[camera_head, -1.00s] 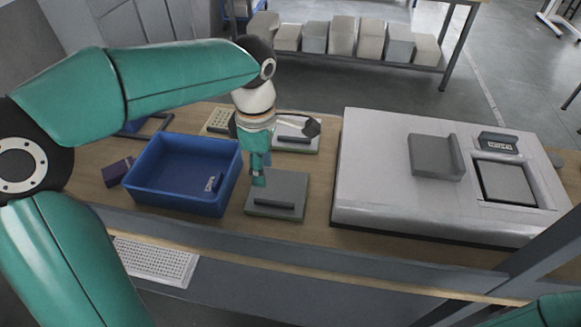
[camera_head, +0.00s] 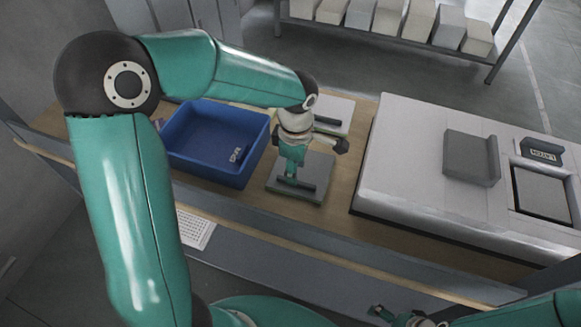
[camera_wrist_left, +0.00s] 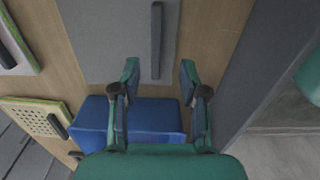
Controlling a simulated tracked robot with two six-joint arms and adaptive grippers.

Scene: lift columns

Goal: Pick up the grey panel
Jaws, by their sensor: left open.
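The grey panel (camera_head: 319,166) lies flat on the wooden bench, just right of the blue bin, with a dark bar handle (camera_head: 296,187) along its near side. My left gripper (camera_head: 289,173) points down over the panel, close to the handle, and partly hides the panel. In the left wrist view the panel (camera_wrist_left: 105,40) and its handle (camera_wrist_left: 156,40) show ahead of the open fingers (camera_wrist_left: 158,80), with nothing between them. The handle lines up with the gap. A part of my right arm (camera_head: 405,318) shows at the bottom edge; its jaws are unclear.
The blue bin (camera_head: 178,165) with a small labelled item inside stands left of the panel. A pale panel (camera_head: 338,109) with a dark handle lies behind. A large light grey machine (camera_head: 410,150) bearing a grey bracket (camera_head: 470,158) stands to the right.

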